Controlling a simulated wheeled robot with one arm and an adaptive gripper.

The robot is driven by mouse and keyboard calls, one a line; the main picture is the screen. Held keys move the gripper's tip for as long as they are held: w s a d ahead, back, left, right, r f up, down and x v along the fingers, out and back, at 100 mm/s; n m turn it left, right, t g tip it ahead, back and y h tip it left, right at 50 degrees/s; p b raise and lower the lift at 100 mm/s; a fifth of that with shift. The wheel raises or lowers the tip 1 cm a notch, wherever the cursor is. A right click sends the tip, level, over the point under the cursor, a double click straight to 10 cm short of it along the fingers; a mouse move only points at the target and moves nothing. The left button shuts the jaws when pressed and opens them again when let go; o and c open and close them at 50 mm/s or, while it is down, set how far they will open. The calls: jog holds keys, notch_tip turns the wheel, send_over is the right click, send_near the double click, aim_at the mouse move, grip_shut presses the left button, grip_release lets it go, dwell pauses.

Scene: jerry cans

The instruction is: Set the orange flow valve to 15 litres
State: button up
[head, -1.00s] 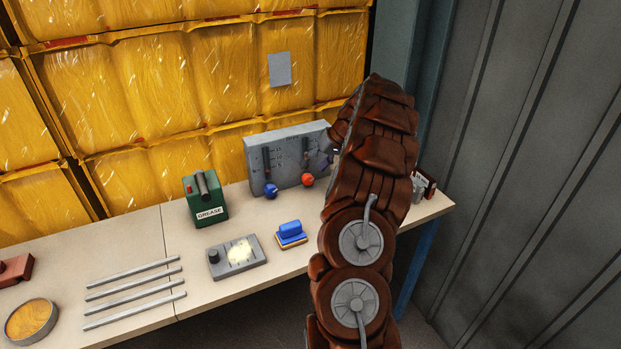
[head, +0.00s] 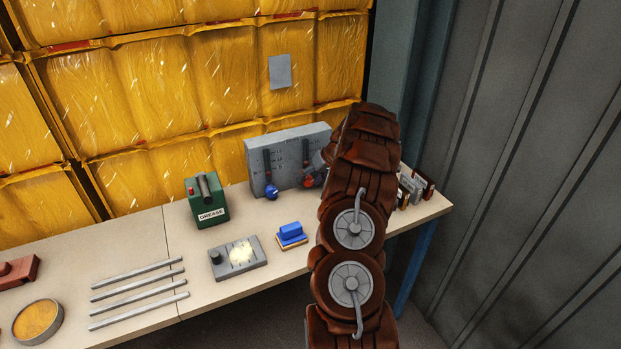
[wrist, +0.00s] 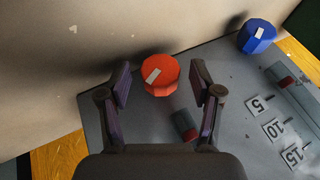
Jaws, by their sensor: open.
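The orange valve knob (wrist: 160,75) is round with a pale mark on top. It sits low on the front of the grey flow panel (head: 283,150), beneath a dark slot. My gripper (wrist: 161,82) is open, with one finger on each side of the orange knob; gaps show on both sides and I see no contact. In the head view the orange knob (head: 308,182) is partly visible beside my gripper. A dark gauge slot with a red piece (wrist: 185,125) lies between my fingers. Number plates (wrist: 275,129) read 5, 10 and 15, with 5 nearest the blue knob.
The blue knob (wrist: 257,36) is on the same panel, clear of my fingers. A green grease can (head: 207,200), a grey device (head: 238,258) and a blue brush-like block (head: 291,233) stand on the bench. Small items (head: 415,187) stand right of my arm.

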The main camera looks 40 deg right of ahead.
jog(key=c, duration=1.1)
jog(key=b, duration=0.1)
jog(key=y+b, duration=0.1)
jog(key=shift+d+f+t+b, duration=0.1)
jog(key=shift+f+t+b, duration=0.2)
jog(key=shift+b, duration=0.1)
jog(key=shift+c, duration=0.2)
jog(key=shift+r+m+y+b, duration=0.15)
jog(key=shift+m+y+b, duration=0.25)
jog(key=shift+b, duration=0.55)
jog(key=shift+d+t, duration=0.1)
jog(key=shift+t, duration=0.2)
jog(key=shift+r+y+b, duration=0.15)
jog(key=shift+y+b, duration=0.25)
jog(key=shift+y, duration=0.1)
jog(key=o, duration=1.1)
jog(key=shift+o, duration=0.2)
